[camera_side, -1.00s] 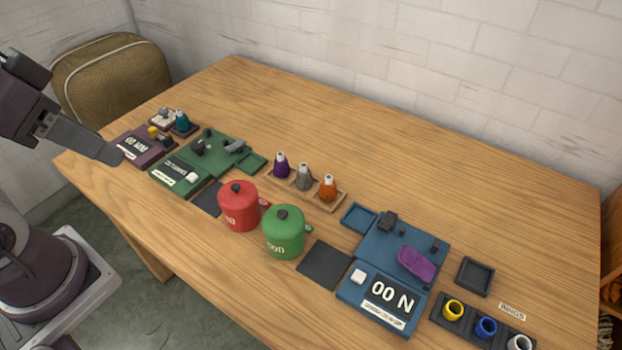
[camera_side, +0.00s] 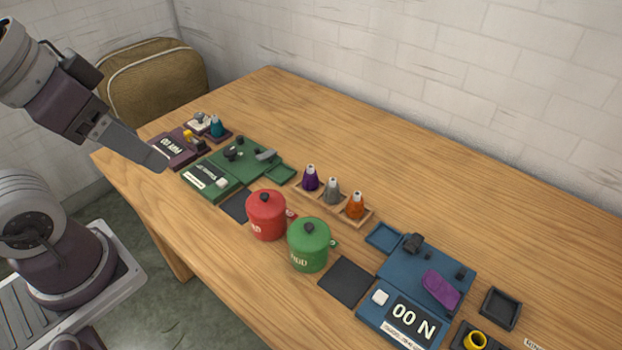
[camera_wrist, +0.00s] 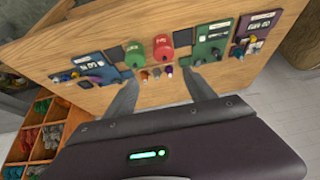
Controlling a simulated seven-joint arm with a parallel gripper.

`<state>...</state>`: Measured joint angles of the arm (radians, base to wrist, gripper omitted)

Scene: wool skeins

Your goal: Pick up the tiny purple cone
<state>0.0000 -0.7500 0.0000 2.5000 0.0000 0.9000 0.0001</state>
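The tiny purple cone (camera_side: 310,180) stands upright with a pale tip at the left end of a small wooden rack (camera_side: 345,211). A grey cone (camera_side: 332,191) and an orange cone (camera_side: 355,206) stand beside it. In the wrist view the purple cone (camera_wrist: 168,71) is small, between the fingertips and nearer the right one. My gripper (camera_side: 158,163) is in the air near the table's left front edge, well left of the cone. The wrist view shows my gripper (camera_wrist: 160,72) with its fingers wide apart and nothing between them.
A red pot (camera_side: 266,216) and a green pot (camera_side: 309,246) stand in front of the rack. A green scale (camera_side: 215,177) is left, and a blue scale (camera_side: 395,310) with a purple oblong piece (camera_side: 440,289) is right. The table behind the rack is clear.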

